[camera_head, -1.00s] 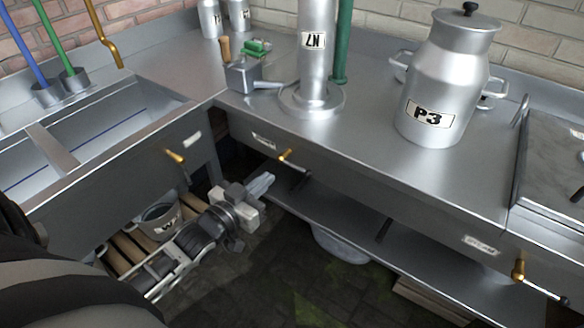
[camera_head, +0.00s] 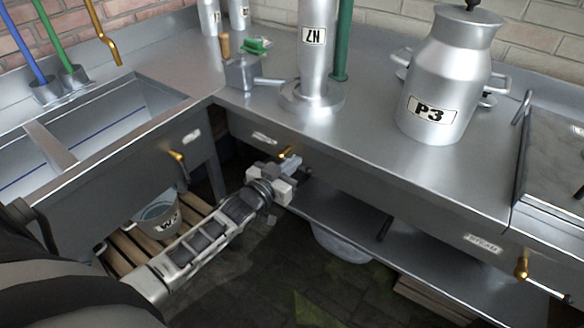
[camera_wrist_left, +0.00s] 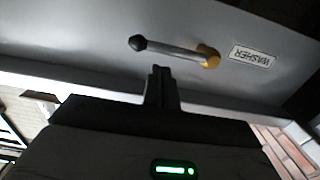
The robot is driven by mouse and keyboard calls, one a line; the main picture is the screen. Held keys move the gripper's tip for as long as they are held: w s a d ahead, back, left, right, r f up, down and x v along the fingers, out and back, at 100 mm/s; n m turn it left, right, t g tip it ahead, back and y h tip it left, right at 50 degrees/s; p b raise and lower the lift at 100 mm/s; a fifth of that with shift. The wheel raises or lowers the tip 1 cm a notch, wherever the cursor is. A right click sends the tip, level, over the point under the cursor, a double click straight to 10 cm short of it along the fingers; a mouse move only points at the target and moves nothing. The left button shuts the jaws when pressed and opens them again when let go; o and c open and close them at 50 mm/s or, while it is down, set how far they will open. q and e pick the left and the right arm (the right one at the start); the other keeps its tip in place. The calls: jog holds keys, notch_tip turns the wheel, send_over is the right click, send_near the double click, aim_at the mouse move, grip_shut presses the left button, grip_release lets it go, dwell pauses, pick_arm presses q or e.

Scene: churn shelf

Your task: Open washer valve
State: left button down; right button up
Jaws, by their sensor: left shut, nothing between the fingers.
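The washer valve (camera_wrist_left: 175,50) fills the upper middle of the left wrist view. It has a brass hub, a grey lever and a black knob at the lever's end. The WASHER label (camera_wrist_left: 252,56) appears upside down beside the hub. In the head view the valve's brass hub (camera_head: 287,152) is on the counter's front panel, with the lever mostly hidden by my gripper. My left gripper (camera_head: 289,165) is shut and empty, just below the valve. In the left wrist view its fingertips (camera_wrist_left: 161,71) point at the lever's middle, apparently a small gap away. My right gripper is not in view.
Another brass valve (camera_head: 177,157) is on the sink front at left, and one (camera_head: 521,267) is at far right. The lower shelf (camera_head: 345,222) runs under the counter. A W-labelled bucket (camera_head: 160,218) stands on slats. A P3 churn (camera_head: 440,85) stands on the counter.

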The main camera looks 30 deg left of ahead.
pick_arm(q)
jog(key=shift+w+f, duration=0.1)
jog(key=shift+f, duration=0.3)
